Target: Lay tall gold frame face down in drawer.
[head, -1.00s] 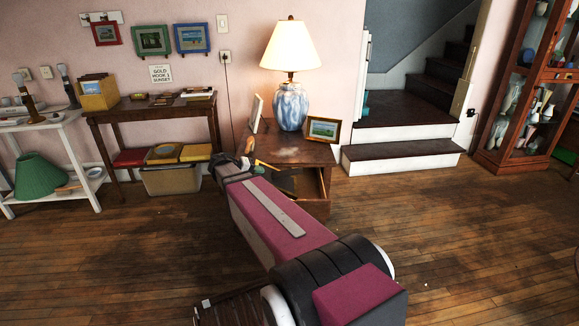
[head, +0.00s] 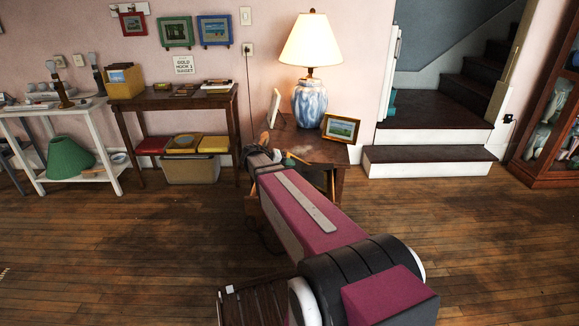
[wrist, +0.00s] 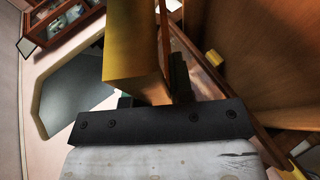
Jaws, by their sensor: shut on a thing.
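A gold slab (wrist: 135,55), seen close up in the wrist view, is between my fingers; it looks like the tall gold frame, and its picture side cannot be made out. My gripper (wrist: 150,95) is shut on it. In the head view my gripper (head: 272,157) is at the front left of the wooden side table (head: 318,152), and the held frame is mostly hidden there. My arm covers most of the table's front, so the drawer cannot be made out in the head view.
On the side table stand a blue-white lamp (head: 310,103), a white-edged frame (head: 274,108) and a small gold landscape frame (head: 341,129). A dark console table (head: 175,101) is left, steps (head: 430,160) right.

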